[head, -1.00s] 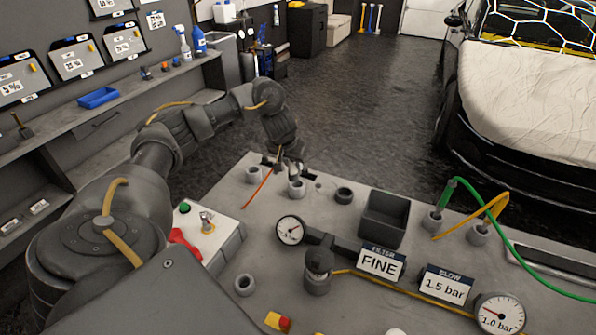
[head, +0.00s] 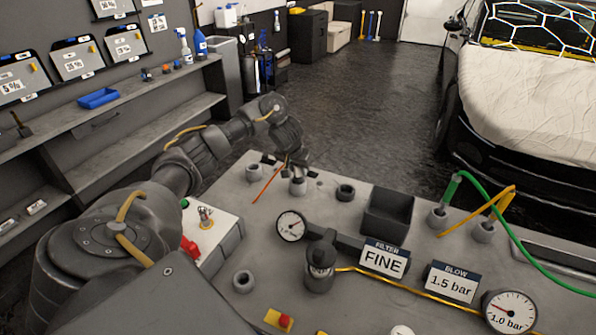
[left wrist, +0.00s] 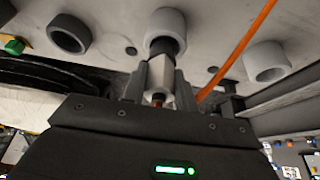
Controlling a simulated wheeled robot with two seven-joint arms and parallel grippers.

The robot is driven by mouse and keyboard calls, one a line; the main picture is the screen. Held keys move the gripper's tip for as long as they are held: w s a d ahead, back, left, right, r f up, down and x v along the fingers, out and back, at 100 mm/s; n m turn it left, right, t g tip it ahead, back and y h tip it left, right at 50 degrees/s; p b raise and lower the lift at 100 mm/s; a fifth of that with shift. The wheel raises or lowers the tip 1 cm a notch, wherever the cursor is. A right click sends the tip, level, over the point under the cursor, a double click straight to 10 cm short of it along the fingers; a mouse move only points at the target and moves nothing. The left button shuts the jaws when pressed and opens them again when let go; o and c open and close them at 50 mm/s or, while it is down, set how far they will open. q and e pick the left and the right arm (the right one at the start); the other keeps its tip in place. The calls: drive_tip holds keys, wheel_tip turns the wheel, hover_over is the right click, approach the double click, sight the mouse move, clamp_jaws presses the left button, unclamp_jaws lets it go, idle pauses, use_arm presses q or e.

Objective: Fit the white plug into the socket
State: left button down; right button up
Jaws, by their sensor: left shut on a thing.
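My left gripper (head: 293,172) is shut on the white plug (left wrist: 160,78), which sits between its two fingers in the left wrist view. The plug's dark tip points at a light grey ring-shaped socket (left wrist: 165,24) and overlaps its opening. I cannot tell whether the tip is inside or just in front of it. In the head view this socket (head: 298,187) is right under the gripper, and the plug is mostly hidden by the fingers. An orange hose (head: 267,184) runs beside the gripper and also shows in the left wrist view (left wrist: 238,50). My right gripper is not in view.
A dark ring (head: 345,192) and another light ring (head: 255,173) flank the socket. A dark open bin (head: 388,212), a gauge (head: 291,226) and the FILTER sign (head: 384,260) stand on the grey bench. Green and yellow hoses rise at the right.

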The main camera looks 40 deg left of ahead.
use_arm(q)
drive_tip(key=c, duration=1.3)
unclamp_jaws()
drive_tip(key=shift+s+f, duration=0.2)
drive_tip(key=shift+f, duration=0.45)
drive_tip(key=shift+c, duration=0.2)
drive_tip(key=shift+o, duration=1.3)
drive_tip(key=shift+w+a+f, duration=0.2)
drive_tip(key=shift+w, duration=0.25)
drive_tip(key=shift+s+d+r, duration=0.15)
drive_tip(key=shift+s+r, duration=0.1)
drive_tip(key=shift+r, duration=0.35)
drive_tip(key=p+v, duration=0.6)
drive_tip(key=v, duration=0.5)
drive_tip(key=shift+r, duration=0.2)
